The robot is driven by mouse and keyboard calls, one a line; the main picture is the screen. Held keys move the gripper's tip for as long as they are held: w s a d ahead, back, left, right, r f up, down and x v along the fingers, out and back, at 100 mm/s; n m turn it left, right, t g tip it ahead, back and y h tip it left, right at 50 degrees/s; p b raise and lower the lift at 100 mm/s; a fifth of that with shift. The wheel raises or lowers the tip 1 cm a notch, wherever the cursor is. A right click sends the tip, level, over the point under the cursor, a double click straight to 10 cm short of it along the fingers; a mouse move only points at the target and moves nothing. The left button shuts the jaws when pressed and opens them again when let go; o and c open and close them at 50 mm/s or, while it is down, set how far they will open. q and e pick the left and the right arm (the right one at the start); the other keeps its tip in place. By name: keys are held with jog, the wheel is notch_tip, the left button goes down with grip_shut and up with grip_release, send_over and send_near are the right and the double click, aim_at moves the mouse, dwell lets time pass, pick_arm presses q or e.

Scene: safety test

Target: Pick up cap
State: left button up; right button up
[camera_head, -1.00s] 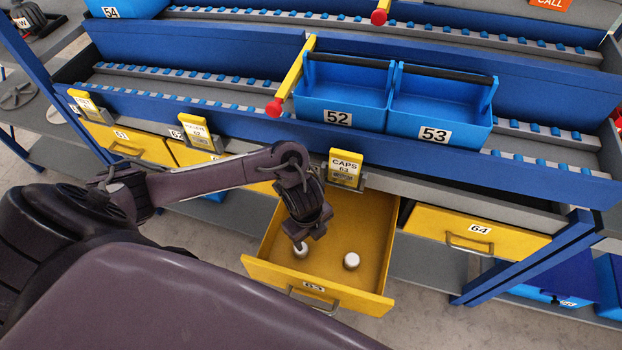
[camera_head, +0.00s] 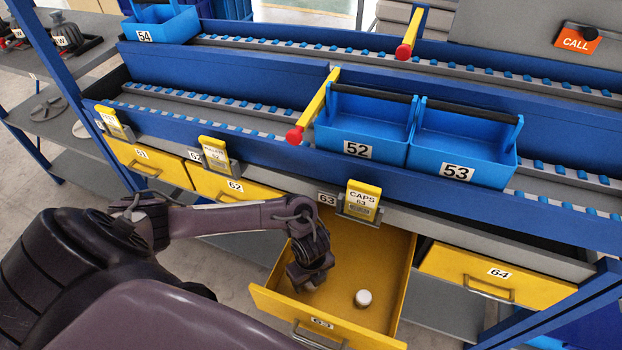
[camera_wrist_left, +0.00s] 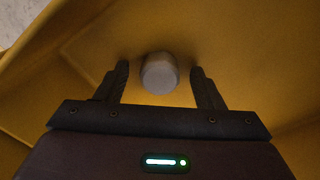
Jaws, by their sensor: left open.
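One white cap (camera_head: 363,298) stands on the bottom of the open yellow drawer 63 (camera_head: 395,290), to the right of my left gripper. My left gripper (camera_head: 303,284) reaches down into the drawer with its fingers pointing at the floor of it. In the left wrist view a pale round cap (camera_wrist_left: 159,74) lies between the two open fingertips, with a gap on either side. In the head view the gripper hides this cap. My right gripper is in neither view.
Yellow drawers 61, 62 (camera_head: 232,187) and 64 (camera_head: 487,273) beside it are shut. A CAPS 63 label (camera_head: 361,200) stands above the open drawer, under the rack edge. Blue bins 52 (camera_head: 360,130) and 53 (camera_head: 460,150) sit on the rack above.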

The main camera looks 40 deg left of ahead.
pick_arm(q)
jog(key=c, duration=1.1)
jog(key=shift+o, duration=0.2)
jog(key=shift+r, duration=0.1)
